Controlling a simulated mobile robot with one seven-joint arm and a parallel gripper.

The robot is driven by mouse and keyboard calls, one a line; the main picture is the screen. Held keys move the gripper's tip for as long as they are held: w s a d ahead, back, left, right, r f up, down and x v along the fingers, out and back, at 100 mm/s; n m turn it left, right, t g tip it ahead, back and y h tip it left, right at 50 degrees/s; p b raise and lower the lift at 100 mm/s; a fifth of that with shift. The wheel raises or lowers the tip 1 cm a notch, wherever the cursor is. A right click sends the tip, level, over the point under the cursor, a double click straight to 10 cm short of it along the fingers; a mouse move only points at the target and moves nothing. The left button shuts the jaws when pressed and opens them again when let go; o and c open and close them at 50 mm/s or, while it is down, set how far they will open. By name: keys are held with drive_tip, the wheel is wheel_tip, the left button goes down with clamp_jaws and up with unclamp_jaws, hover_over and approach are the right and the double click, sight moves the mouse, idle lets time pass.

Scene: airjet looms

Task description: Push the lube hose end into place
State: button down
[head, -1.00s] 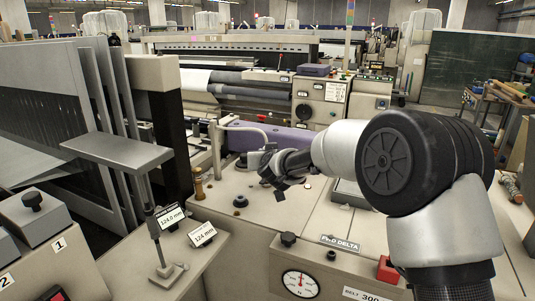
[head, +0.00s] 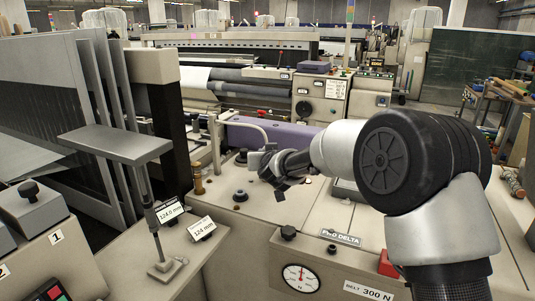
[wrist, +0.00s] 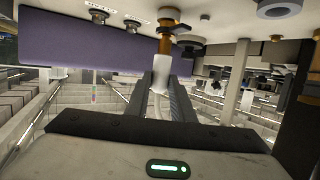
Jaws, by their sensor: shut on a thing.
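My gripper (head: 260,162) is shut on the lube hose end, low over the beige machine top beside the purple beam. The pale lube hose (head: 245,127) arches from an upright post to my gripper in the head view. In the wrist view, the white hose end (wrist: 161,78) sits between the two dark fingers. In the head view my wrist hides the hose end.
The purple beam (head: 275,136) lies behind my gripper. A brass post (head: 198,181) and a dark knob (head: 240,195) stand on the machine top. A pale upright post (head: 216,145) is left of my gripper. A gauge (head: 300,278) is on the front panel.

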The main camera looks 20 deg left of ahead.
drive_tip(key=shift+f, duration=0.3)
drive_tip(key=c, duration=1.4)
unclamp_jaws()
drive_tip(key=shift+c, duration=0.2)
drive_tip(key=shift+s, duration=0.1)
drive_tip(key=p+v, duration=0.1)
drive_tip(key=v, duration=1.6)
drive_tip(key=shift+r, duration=0.15)
drive_tip(key=shift+d, duration=0.1)
